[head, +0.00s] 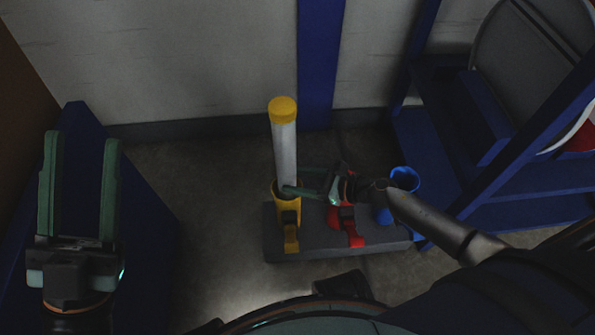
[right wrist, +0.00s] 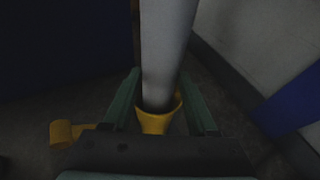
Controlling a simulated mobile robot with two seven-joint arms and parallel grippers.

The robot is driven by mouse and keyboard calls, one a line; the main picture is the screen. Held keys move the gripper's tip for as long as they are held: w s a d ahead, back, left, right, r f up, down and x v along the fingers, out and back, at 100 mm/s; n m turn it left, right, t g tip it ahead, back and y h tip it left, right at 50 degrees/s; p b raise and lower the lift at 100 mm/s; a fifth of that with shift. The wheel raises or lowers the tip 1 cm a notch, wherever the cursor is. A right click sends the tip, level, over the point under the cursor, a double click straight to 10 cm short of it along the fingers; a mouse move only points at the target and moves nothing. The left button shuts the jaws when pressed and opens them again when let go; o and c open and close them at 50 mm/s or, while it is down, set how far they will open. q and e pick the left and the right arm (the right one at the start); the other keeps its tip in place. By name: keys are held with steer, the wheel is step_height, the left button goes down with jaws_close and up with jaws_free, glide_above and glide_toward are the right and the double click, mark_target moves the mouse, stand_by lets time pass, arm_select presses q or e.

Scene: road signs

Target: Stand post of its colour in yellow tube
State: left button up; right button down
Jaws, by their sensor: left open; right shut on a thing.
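The post (head: 285,150) is a pale grey rod with a yellow cap, and it stands nearly upright in the head view. Its lower end is inside the mouth of the yellow tube (head: 287,212). In the right wrist view the grey shaft (right wrist: 165,50) goes down into the yellow rim (right wrist: 155,122). My right gripper (head: 290,190) is shut on the post just above the tube's rim, its fingers (right wrist: 163,95) on either side of the shaft. How deep the post sits is hidden. My left gripper (head: 82,150) is open and empty at the far left.
The yellow tube is on a dark grey base (head: 330,248) with a red holder (head: 346,228) and a blue tube (head: 404,179). A blue rack (head: 490,150) holding round signs stands at the right. A blue panel (head: 135,200) is at the left. Bare floor lies between.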

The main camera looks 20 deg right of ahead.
steer(key=shift+f, duration=0.25)
steer(key=shift+f, duration=0.9)
stand_by(0.4)
steer(key=shift+c, duration=2.2)
jaws_free()
steer(key=o, duration=0.3)
steer(key=shift+f, duration=0.1)
steer(key=shift+s+f, duration=0.1)
steer(key=p+v, duration=0.3)
steer(key=v, duration=0.9)
steer(key=shift+s+d+r, duration=0.1)
steer(key=shift+d+r, duration=0.1)
